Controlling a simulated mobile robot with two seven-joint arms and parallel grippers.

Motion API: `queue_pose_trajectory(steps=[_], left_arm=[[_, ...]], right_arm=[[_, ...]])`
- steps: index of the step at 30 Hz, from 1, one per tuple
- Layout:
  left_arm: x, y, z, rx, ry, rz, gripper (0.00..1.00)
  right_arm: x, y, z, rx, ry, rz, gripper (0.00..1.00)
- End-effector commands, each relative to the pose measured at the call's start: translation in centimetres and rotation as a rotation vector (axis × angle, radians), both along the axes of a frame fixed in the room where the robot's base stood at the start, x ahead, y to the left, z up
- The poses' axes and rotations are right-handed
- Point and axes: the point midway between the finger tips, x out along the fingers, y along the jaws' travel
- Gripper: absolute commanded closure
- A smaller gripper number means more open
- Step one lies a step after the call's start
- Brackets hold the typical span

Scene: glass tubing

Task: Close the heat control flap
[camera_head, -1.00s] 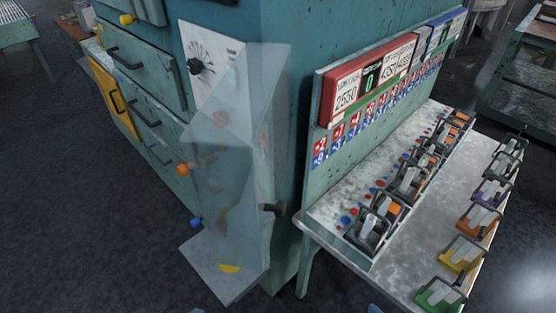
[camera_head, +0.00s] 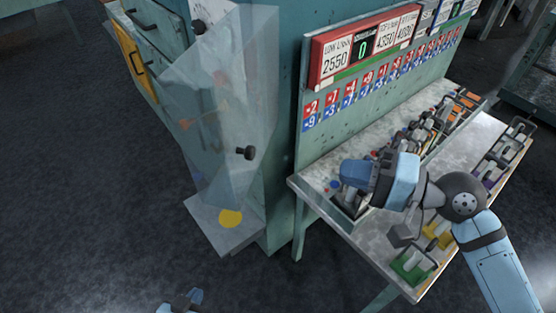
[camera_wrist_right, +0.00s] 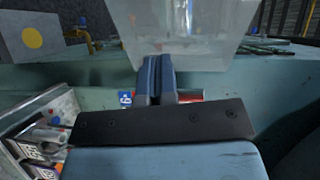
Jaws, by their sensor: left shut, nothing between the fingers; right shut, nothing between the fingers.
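The heat control flap (camera_head: 225,85) is a clear panel with a dark knob (camera_head: 246,153). It stands out from the front of the teal cabinet, apart from the dial panel behind it. In the right wrist view the clear flap (camera_wrist_right: 190,35) shows above and beyond the fingers. My right gripper (camera_head: 345,172) is shut and empty, over the button console, to the right of the flap's knob and apart from it. Its fingers (camera_wrist_right: 155,75) are pressed together in the right wrist view. My left gripper (camera_head: 192,296) shows only partly at the bottom edge, shut, below the flap.
A small grey shelf with a yellow disc (camera_head: 231,218) lies under the flap. A console table (camera_head: 295,183) with levers and a red display (camera_head: 340,62) stands at the right. The floor at the left is free.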

Motion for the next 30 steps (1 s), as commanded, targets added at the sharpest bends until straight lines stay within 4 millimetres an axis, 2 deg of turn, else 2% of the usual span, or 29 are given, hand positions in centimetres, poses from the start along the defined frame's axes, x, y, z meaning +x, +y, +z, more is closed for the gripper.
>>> queue_pose_trajectory(steps=[1,3,6,11,24,30], left_arm=[[0.0,0.1,0.1,0.002,-0.002,0.0,1.0],[0.1,0.2,0.1,0.003,-0.003,0.0,1.0],[0.2,0.3,0.4,0.005,-0.007,0.002,1.0],[0.6,0.5,1.2,0.008,-0.015,0.002,1.0],[0.6,0.5,3.1,0.007,-0.016,0.001,1.0],[0.4,0.4,3.3,0.007,-0.011,0.0,1.0]], right_arm=[[-0.6,0.2,1.4,0.022,0.019,0.04,1.0],[-1.2,0.4,2.5,0.046,0.048,0.081,1.0],[-1.5,0.8,3.2,0.061,0.068,0.104,1.0],[-0.9,2.6,3.3,0.066,0.069,0.105,1.0],[1.9,11.1,2.6,0.065,0.071,0.103,1.0],[2.6,13.2,2.3,0.062,0.07,0.102,1.0]])
